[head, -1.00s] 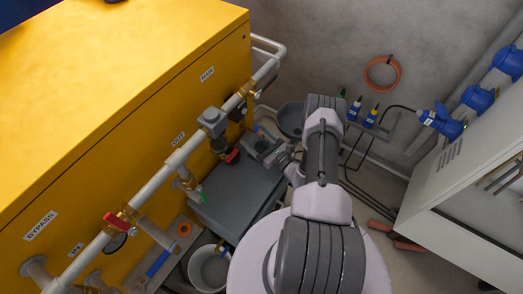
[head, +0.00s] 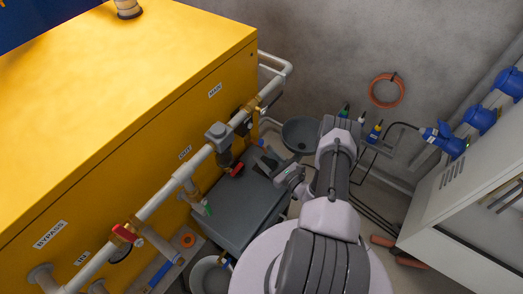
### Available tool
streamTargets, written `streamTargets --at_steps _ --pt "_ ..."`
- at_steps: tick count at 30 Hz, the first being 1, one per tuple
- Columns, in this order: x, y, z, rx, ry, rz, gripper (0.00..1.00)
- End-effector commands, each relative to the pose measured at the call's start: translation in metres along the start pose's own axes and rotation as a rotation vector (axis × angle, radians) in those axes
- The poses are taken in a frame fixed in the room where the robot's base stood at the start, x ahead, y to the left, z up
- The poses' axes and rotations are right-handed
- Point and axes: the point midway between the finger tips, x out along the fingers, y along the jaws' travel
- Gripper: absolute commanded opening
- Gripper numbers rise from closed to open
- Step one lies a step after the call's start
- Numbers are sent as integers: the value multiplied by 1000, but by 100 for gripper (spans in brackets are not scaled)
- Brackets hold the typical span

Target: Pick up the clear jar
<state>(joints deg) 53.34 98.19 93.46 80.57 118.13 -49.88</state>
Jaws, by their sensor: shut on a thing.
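My gripper (head: 268,164) is at the end of my arm, above the far part of the dark grey box lid, just right of the pipe's red-handled valve. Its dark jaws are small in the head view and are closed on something. I cannot make out the clear jar's outline; what the jaws hold is see-through or hidden by them. I cannot tell whether it touches the lid.
The dark grey box (head: 240,212) stands beside the yellow tank (head: 130,110). A white pipe (head: 158,200) with valves runs along the tank, close left of my gripper. A grey bowl (head: 299,132) lies beyond. A white cabinet (head: 440,195) stands at right.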

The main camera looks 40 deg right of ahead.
Motion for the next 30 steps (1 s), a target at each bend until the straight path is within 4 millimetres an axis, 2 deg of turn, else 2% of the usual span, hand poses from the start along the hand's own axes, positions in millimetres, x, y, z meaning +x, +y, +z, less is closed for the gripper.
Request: streamTargets --at_steps 3,9,15,21,30 --pt "-34 -2 5 3 1 -7 0" --pt "-86 -2 3 2 0 -7 0" --pt "-124 -1 2 0 -1 -5 0" --pt "-147 -1 1 0 -1 -3 0" --pt "-151 0 0 0 -1 0 0"
